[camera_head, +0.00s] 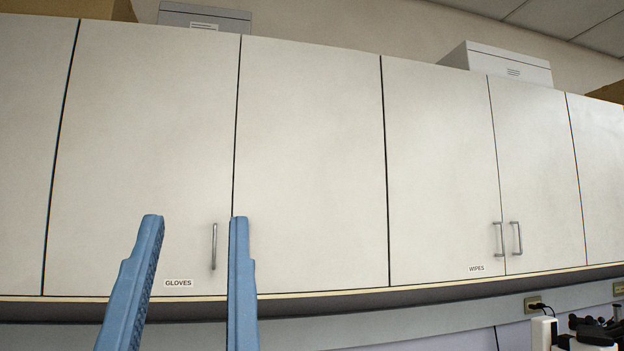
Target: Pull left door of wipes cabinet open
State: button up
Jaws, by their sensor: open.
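The wipes cabinet is at the right of the wall row, shut, with two pale doors. Its left door (440,170) carries a WIPES label (476,268) low down and a vertical metal handle (498,239) near its right edge. Its right door (540,170) has a matching handle (516,238) close beside. My gripper (194,216) shows as two blue fingers at the lower left, spread apart and empty. It is in front of the gloves cabinet, well left of the wipes door handle. The gloves handle (214,247) appears between the fingers; I cannot tell the depth between them.
The gloves cabinet door (145,130) is shut, with a GLOVES label (179,283). Boxes (500,64) stand on top of the cabinets. Below at the lower right are a power outlet (534,306) and part of a microscope (598,330). The cabinet fronts are otherwise flat and clear.

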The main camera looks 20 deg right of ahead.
aim_at(443, 213)
jog(key=i+l+z, duration=0.15)
jog(key=z, duration=0.45)
jog(key=i+l+z, duration=0.15)
jog(key=i+l, duration=0.15)
jog(key=i, duration=0.2)
jog(key=i+l+z, duration=0.15)
jog(key=i+l, duration=0.15)
jog(key=i, duration=0.2)
jog(key=i+l+z, duration=0.15)
jog(key=i, duration=0.4)
jog(key=i+l+z, duration=0.15)
jog(key=i, duration=0.4)
